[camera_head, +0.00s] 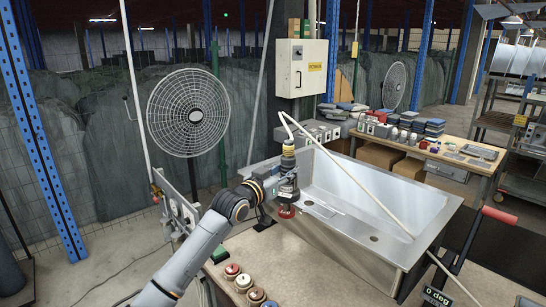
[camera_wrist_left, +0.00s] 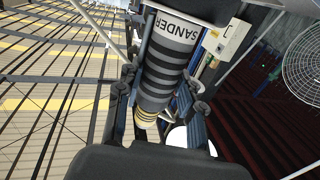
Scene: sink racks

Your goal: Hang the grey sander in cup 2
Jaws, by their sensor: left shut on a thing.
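My left gripper (camera_head: 281,187) is shut on the grey sander (camera_head: 288,163). It holds the sander roughly upright above the near left part of the sink, with a dark red disc at its lower end. A pale hose rises from the sander's top and bends away to the right. In the left wrist view the sander (camera_wrist_left: 168,62) shows the word SANDER and dark bands, with gripper fingers on both sides. Grey box-like holders (camera_head: 320,132) stand behind the sink's far edge. I cannot make out a number marking cup 2. My right gripper is not in view.
The metal sink (camera_head: 350,195) lies below and right of the sander. Several round pieces with coloured tops (camera_head: 232,271) stand on the near bench. A red-handled lever (camera_head: 498,215) is at right. A workbench (camera_head: 470,160) with stacked items stands behind.

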